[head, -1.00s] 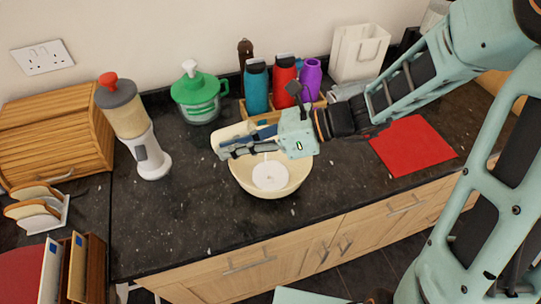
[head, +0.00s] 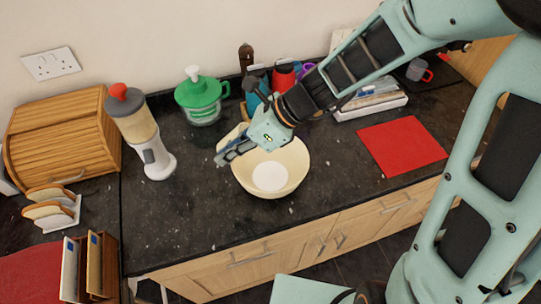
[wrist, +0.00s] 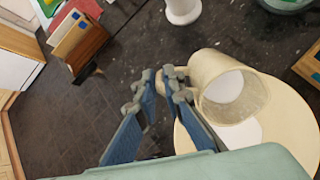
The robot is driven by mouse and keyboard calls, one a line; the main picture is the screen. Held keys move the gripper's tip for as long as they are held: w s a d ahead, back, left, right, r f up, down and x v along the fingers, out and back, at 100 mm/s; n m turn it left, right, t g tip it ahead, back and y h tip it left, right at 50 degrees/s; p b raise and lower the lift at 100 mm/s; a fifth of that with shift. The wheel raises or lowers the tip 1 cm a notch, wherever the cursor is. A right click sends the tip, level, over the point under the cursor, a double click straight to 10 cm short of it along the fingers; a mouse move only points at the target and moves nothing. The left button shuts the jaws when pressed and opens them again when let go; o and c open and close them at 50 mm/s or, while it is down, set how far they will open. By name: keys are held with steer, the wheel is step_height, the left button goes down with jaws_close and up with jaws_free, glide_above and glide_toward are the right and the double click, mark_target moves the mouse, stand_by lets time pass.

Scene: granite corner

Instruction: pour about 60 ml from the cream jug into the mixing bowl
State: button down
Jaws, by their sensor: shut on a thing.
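The cream jug (wrist: 250,92) is cream-coloured and held at the fingertips of my gripper (wrist: 168,80), which is shut on it. In the wrist view its round mouth shows white liquid inside, and the jug overlaps the bowl's rim. In the head view only a part of the jug (head: 232,133) shows behind my gripper (head: 226,154); the rest is hidden, and its exact tilt is hard to tell. The cream mixing bowl (head: 298,170) stands on the dark counter below and to the right of the fingertips, with a white pool in it. I see no stream now.
A grain dispenser (head: 143,138) and a wooden bread bin (head: 60,135) stand left. A green-lidded jug (head: 203,98) and several bottles are behind the bowl. A red mat (head: 402,146) lies right. The counter in front of the bowl is clear.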

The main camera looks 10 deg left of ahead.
steer(key=shift+s+a+r+h, duration=0.1)
steer(key=shift+a+r+h, duration=0.2)
steer(key=shift+a+h, duration=0.55)
steer(key=shift+d, duration=0.2)
steer(key=shift+a+t+h, duration=0.15)
steer(key=shift+t+h, duration=0.1)
steer(key=shift+t, duration=0.05)
stand_by(1.1)
steer(key=shift+s+a+r+h, duration=0.15)
steer(key=shift+a+h, duration=0.25)
steer(key=shift+a, duration=0.05)
steer(key=shift+s+a+f+m+t+h, duration=0.15)
steer(key=shift+a+f+t+h, duration=0.15)
steer(key=shift+a+h, duration=0.55)
steer(key=shift+s+a+f+m+t+h, duration=0.1)
steer(key=shift+s+a+f+t+h, duration=0.2)
steer(key=shift+a+h, duration=0.55)
steer(key=shift+s+a+f+m+t+h, duration=0.15)
steer(key=shift+a+f+h, duration=0.35)
steer(key=shift+h, duration=0.6)
steer(key=shift+w+a+r, duration=0.1)
